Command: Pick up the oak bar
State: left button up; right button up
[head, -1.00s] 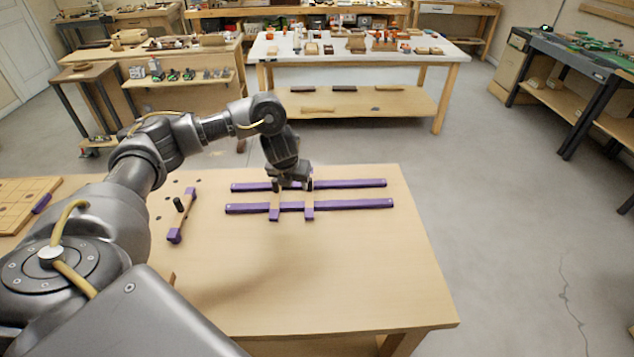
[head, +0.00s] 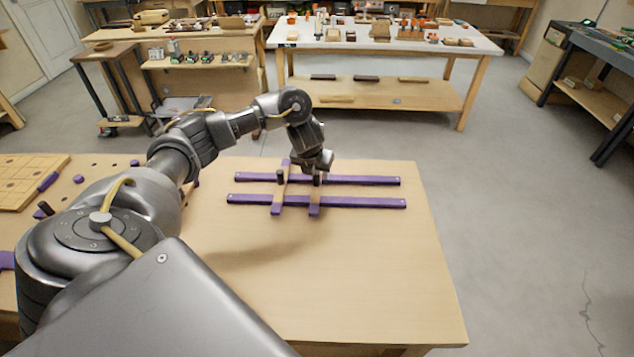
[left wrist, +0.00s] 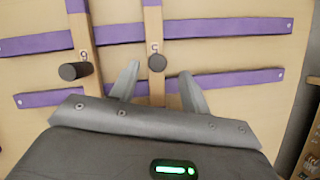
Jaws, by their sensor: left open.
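Two oak bars with purple ends lie side by side across two long purple rails (head: 375,203) on the bench, each with a dark upright knob. The left oak bar (head: 278,199) also shows in the left wrist view (left wrist: 80,28), with its knob (left wrist: 75,71). The right oak bar (head: 315,199) shows in the left wrist view (left wrist: 153,28), with its knob (left wrist: 157,62). My left gripper (head: 317,174) is open over the right bar. In the left wrist view its fingers (left wrist: 160,80) are on either side of that bar, near its knob. My right gripper is out of view.
The bench top (head: 350,270) is clear in front of the rails. A pale board (head: 25,180) and another dark knob (head: 44,209) are at the left, partly hidden by my arm. A white-topped table (head: 400,42) stands behind, across the floor.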

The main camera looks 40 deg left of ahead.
aim_at(316, 174)
pick_arm(q)
jog(key=shift+f, duration=0.3)
jog(key=b+x, duration=0.2)
jog(key=x, duration=0.2)
jog(key=shift+w+a+f+b, duration=0.15)
jog(key=shift+w+a+b, duration=0.05)
jog(key=shift+a+b, duration=0.2)
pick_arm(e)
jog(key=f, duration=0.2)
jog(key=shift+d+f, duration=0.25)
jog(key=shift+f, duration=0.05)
pick_arm(q)
jog(key=shift+d, duration=0.1)
grip_shut()
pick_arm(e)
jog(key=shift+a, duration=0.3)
